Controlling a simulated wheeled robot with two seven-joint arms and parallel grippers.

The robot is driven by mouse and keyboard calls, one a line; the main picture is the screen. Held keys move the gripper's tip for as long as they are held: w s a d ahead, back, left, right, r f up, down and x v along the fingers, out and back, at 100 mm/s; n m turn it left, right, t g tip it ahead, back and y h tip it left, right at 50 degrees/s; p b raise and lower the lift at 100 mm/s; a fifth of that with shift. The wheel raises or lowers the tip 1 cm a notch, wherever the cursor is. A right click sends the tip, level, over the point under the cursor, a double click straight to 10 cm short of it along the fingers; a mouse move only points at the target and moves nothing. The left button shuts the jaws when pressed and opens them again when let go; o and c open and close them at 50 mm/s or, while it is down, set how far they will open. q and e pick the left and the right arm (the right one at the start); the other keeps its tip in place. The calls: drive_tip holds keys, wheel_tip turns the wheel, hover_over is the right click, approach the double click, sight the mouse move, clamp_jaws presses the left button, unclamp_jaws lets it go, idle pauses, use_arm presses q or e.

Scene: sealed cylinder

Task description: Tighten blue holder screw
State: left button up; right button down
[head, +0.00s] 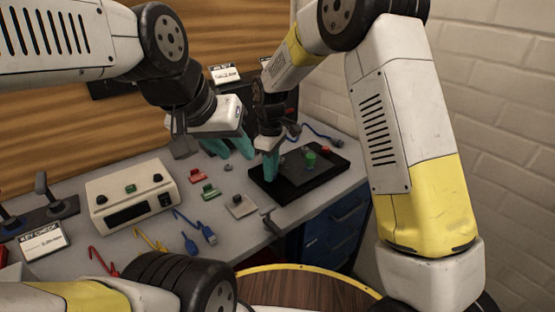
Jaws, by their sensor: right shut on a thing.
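My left gripper (229,147), with teal fingers spread apart, hangs above the bench and looks empty. My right gripper (270,164) is left of the green cylinder, low over the black tray (315,178), with its teal fingers together. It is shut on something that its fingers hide. A green cylinder (310,159) stands on a dark block on this tray. I cannot make out a blue holder or its screw.
A beige instrument box (132,195) stands on the left of the grey bench. A blue drawer cabinet (330,240) is below.

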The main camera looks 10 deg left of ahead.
drive_tip(key=m, duration=0.5)
drive_tip(key=shift+w+r+m, duration=0.1)
drive_tip(key=shift+r+m, duration=0.1)
drive_tip(key=shift+m, duration=0.1)
drive_tip(key=m, duration=1)
drive_tip(key=shift+m, duration=0.4)
drive_tip(key=m, duration=0.4)
drive_tip(key=shift+m, duration=0.3)
drive_tip(key=c, duration=1.4)
unclamp_jaws()
drive_tip(key=shift+o, duration=1.2)
